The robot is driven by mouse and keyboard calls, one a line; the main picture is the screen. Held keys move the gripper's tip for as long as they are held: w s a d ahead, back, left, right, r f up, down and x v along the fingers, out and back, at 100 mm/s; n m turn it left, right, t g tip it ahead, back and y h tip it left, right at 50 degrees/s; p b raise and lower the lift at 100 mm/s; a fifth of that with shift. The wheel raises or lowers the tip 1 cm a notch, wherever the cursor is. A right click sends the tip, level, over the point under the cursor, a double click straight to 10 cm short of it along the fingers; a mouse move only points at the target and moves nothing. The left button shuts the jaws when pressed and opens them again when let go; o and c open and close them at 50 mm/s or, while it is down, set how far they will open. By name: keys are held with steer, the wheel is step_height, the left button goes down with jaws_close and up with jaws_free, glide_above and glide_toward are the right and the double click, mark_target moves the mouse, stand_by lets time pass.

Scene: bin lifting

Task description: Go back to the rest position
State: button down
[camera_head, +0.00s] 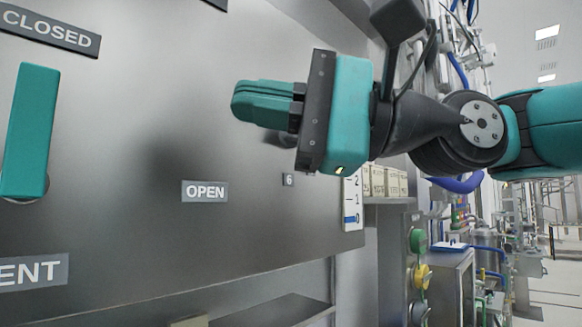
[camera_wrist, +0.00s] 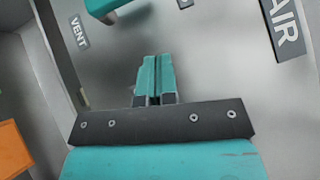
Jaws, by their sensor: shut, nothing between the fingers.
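My gripper (camera_head: 262,102) is in the upper middle of the head view, its teal fingers pointing left towards a grey metal panel (camera_head: 120,160). The fingers are shut together with nothing between them. The wrist view also shows the closed fingers (camera_wrist: 155,78) side by side in front of the panel. From these views I cannot tell how far the fingertips are from the panel. My arm comes in from the right side of the head view.
A teal handle (camera_head: 30,130) stands upright on the panel at left, below a CLOSED label (camera_head: 48,30). An OPEN label (camera_head: 205,191) is below my gripper. Green and yellow knobs (camera_head: 421,276) and a shelf with boxes (camera_head: 384,181) are at right. An orange object (camera_wrist: 14,148) shows in the wrist view.

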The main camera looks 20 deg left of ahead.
steer(key=w+d+f+t+h+b, duration=0.1)
steer(key=w+d+f+t+h, duration=0.15)
steer(key=f, duration=0.55)
steer(key=w+d+f+n+t+h+b, duration=0.1)
steer(key=d+f+t+h, duration=0.2)
steer(key=f, duration=0.4)
steer(key=w+d+f+t+h+b, duration=0.1)
steer(key=w+d+f+t+b, duration=0.2)
steer(key=f, duration=0.5)
steer(key=s+d+f+n+h, duration=0.1)
steer(key=s+d+f+h, duration=0.1)
steer(key=d+f, duration=0.4)
steer(key=s+d+f+n+g+h, duration=0.1)
steer(key=s+d+f+h, duration=0.2)
steer(key=s+d+f, duration=0.2)
steer(key=s+d+f+n+g+h+b, duration=0.1)
steer(key=s+d+f+n+h, duration=0.1)
steer(key=d+f, duration=0.5)
step_height(320, 180, down, 3)
steer(key=shift+s+r+h, duration=0.2)
steer(key=shift+s+h, duration=0.35)
steer(key=shift+s, duration=0.15)
steer(key=c, duration=1.8)
jaws_free()
steer(key=shift+a, duration=0.1)
steer(key=shift+c, duration=0.2)
